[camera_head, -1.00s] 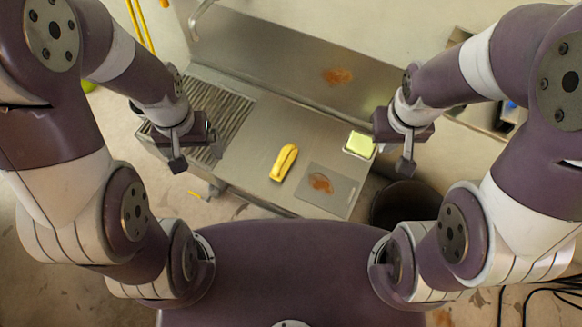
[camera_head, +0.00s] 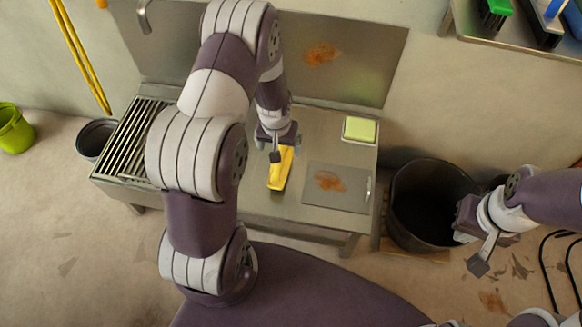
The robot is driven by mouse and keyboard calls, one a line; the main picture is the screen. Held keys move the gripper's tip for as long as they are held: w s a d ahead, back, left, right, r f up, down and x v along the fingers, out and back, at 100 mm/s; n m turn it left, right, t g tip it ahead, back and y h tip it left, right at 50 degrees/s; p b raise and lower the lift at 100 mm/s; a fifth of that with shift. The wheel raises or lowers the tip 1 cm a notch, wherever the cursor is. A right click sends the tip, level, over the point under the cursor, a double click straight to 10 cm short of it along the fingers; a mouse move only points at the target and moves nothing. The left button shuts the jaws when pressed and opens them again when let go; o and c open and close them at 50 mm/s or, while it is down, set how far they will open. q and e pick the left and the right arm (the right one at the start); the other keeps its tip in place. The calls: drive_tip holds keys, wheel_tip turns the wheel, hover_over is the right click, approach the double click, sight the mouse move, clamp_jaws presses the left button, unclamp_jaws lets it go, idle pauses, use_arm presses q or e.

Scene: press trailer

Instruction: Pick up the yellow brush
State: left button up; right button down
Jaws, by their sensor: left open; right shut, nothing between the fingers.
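The yellow brush (camera_head: 281,172) lies on the metal counter (camera_head: 312,120), near its middle. My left gripper (camera_head: 276,154) is open and directly over the far end of the brush in the picture, covering part of it. I cannot tell whether its fingers touch the brush. My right gripper (camera_head: 480,262) is shut and empty, low at the right, past the dark bin and away from the counter.
A green sponge (camera_head: 359,130) sits at the counter's back right. A flat panel with a brown stain (camera_head: 337,188) is right of the brush. A slatted rack (camera_head: 134,138) is at the left. A dark bin (camera_head: 408,207) stands right of the counter.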

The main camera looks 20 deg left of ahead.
use_arm(q)
drive_tip(key=f, duration=0.1)
drive_tip(key=f+b, duration=0.1)
drive_tip(key=f, duration=0.3)
drive_tip(key=shift+w+a, duration=0.1)
drive_tip(key=shift+w, duration=0.2)
drive_tip(key=f+b, duration=0.2)
drive_tip(key=f, duration=0.1)
drive_tip(key=f+b, duration=0.1)
drive_tip(key=f, duration=0.1)
drive_tip(key=shift+w+a, duration=0.25)
drive_tip(key=shift+w, duration=0.15)
use_arm(e)
wheel_tip(320, 180, down, 5)
drive_tip(key=shift+w+f, duration=0.1)
drive_tip(key=shift+f, duration=0.1)
